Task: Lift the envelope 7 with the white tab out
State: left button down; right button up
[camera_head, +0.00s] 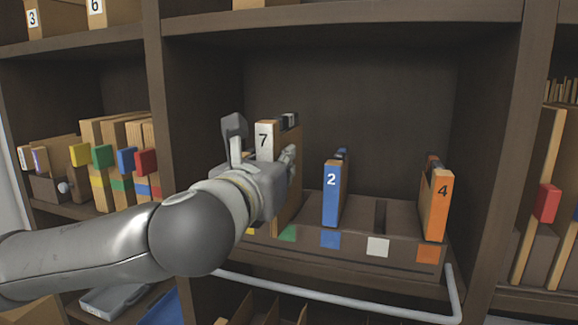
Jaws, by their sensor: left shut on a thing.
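Envelope 7 (264,140) is tan with a white tab that carries the black number 7. It stands upright at the left part of the slotted rack (345,253) in the middle shelf bay. My left gripper (262,155) is shut on envelope 7, with one finger on each side of it. The gripper and wrist hide the envelope's lower front, so I cannot tell how far its bottom is from the slot. My right gripper is not in view.
Blue envelope 2 (332,192) and orange envelope 4 (437,204) stand in the same rack. Coloured squares, including a white one (377,247), mark its front. A pale rail (330,303) runs below. Dark uprights bound the bay; space above is free.

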pick_arm(q)
jog(key=b+v, duration=0.2)
jog(key=v, duration=0.8)
jog(key=shift+s+a+b, duration=0.15)
jog(key=shift+s+b, duration=0.15)
